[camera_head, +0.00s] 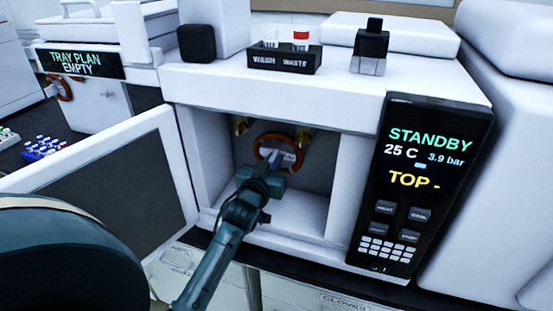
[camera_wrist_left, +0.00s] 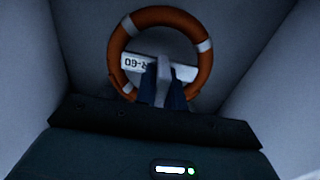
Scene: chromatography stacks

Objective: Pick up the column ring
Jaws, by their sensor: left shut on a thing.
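The column ring (camera_head: 262,143) is an orange-brown ring with pale bands and a white label plate across it. It is inside the open oven compartment (camera_head: 308,217), near the back wall. It also shows in the left wrist view (camera_wrist_left: 122,38), upright and facing the camera, with part of its label hidden by the fingers. My left gripper (camera_head: 272,163) reaches into the compartment and is shut on the ring's label plate, at its middle. The wrist view also shows the gripper's fingers (camera_wrist_left: 163,82). My right gripper is not in view.
The oven door (camera_head: 110,180) stands open at the left. Compartment walls stand close around my left gripper. A display panel (camera_head: 420,185) reads STANDBY, 25 C, 3.9 bar. A black vial tray (camera_head: 285,60) and a dark-capped bottle (camera_head: 370,45) stand on top. Another orange ring (camera_head: 63,88) is at far left.

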